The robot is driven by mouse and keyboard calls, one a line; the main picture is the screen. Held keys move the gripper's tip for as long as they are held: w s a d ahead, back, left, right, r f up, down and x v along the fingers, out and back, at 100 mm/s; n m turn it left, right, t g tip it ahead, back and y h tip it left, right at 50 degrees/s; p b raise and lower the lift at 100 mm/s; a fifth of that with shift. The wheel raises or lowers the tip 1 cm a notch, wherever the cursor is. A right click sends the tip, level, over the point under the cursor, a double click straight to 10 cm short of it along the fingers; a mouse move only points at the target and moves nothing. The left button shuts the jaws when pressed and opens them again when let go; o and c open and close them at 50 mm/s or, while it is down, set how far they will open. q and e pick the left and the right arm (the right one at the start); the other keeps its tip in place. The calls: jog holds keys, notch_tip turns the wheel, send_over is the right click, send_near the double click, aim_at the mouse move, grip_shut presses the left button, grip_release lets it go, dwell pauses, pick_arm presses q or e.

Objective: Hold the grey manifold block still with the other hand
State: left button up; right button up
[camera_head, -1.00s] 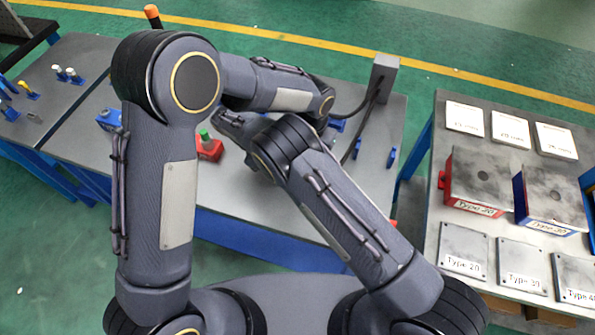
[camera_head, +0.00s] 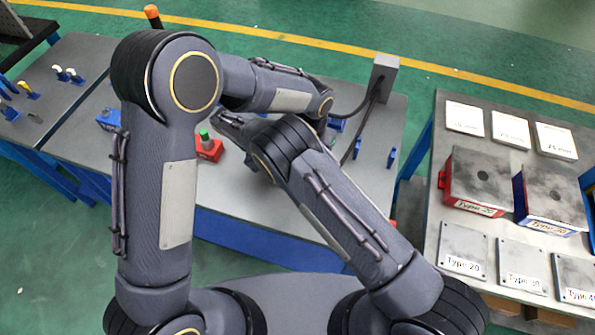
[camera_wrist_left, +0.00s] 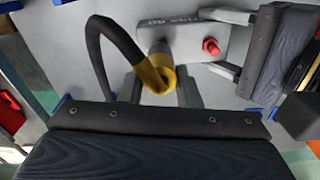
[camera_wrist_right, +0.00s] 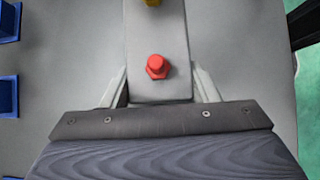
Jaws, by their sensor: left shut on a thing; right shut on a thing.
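The grey manifold block (camera_wrist_left: 185,41) lies flat on the grey bench in the left wrist view, with a red fitting (camera_wrist_left: 211,46) on top. In the right wrist view the block (camera_wrist_right: 158,30) runs up from between my right fingers (camera_wrist_right: 162,88), which are shut on its sides just beside the red fitting (camera_wrist_right: 157,66). My left gripper (camera_wrist_left: 160,88) is shut on the yellow end fitting (camera_wrist_left: 155,73) of a dark hose (camera_wrist_left: 105,45), at the block's other end. I cannot tell whether that fitting is seated. In the head view my arms hide the block and both grippers.
A red box (camera_head: 209,148) with a green button sits on the bench. A grey post (camera_head: 382,75) with the hose stands at the back right. Blue holders (camera_head: 390,157) are near the bench's right end. A second table (camera_head: 436,245) with plates is at the right.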

pick_arm(q)
jog(key=shift+s+d+f, duration=0.1)
jog(key=shift+s+f, duration=0.35)
jog(key=shift+f, duration=0.2)
jog(key=shift+s+d+f, duration=0.1)
jog(key=shift+s+f, duration=0.35)
jog(key=shift+f, duration=0.2)
pick_arm(e)
jog(key=shift+d, duration=0.15)
jog(key=shift+r, duration=0.1)
pick_arm(q)
jog(key=o, duration=1.2)
jog(key=shift+a, duration=0.1)
pick_arm(e)
jog(key=shift+w, duration=0.15)
pick_arm(q)
jog(key=shift+r, duration=0.9)
pick_arm(e)
jog(key=shift+w, duration=0.2)
pick_arm(q)
jog(key=shift+s+r, duration=0.1)
jog(key=shift+r, duration=1.65)
pick_arm(e)
jog(key=shift+s, duration=0.2)
pick_arm(q)
jog(key=shift+r, duration=0.1)
